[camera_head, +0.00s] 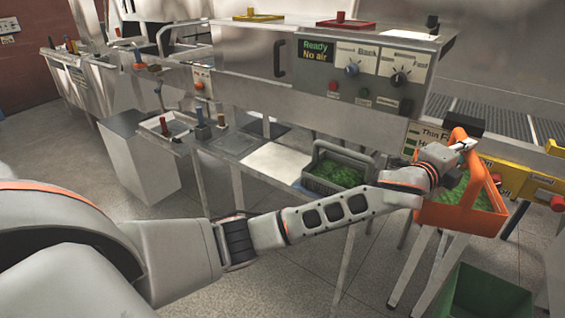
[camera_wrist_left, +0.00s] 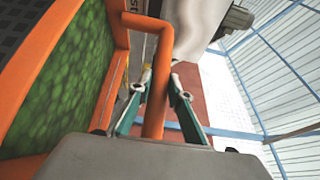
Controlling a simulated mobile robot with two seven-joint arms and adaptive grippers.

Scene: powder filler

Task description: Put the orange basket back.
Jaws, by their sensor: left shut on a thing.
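The orange basket (camera_head: 462,219), with green pieces inside, is at the right of the head view. My left gripper (camera_head: 463,146) is at its raised handle. In the left wrist view, the fingers of my left gripper (camera_wrist_left: 158,95) are on both sides of the orange handle (camera_wrist_left: 157,75) and shut on it. The basket (camera_wrist_left: 62,80) fills the left of that view, with its green contents showing. The head view does not show clearly whether the basket's underside touches anything. My right gripper is not in view.
A grey basket (camera_head: 338,172) with green pieces stands on the bench left of the orange one. A green bin (camera_head: 484,292) is on the floor below. The machine panel (camera_head: 368,78) reads "Ready No air". Yellow rails with red buttons (camera_head: 557,203) are at the right.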

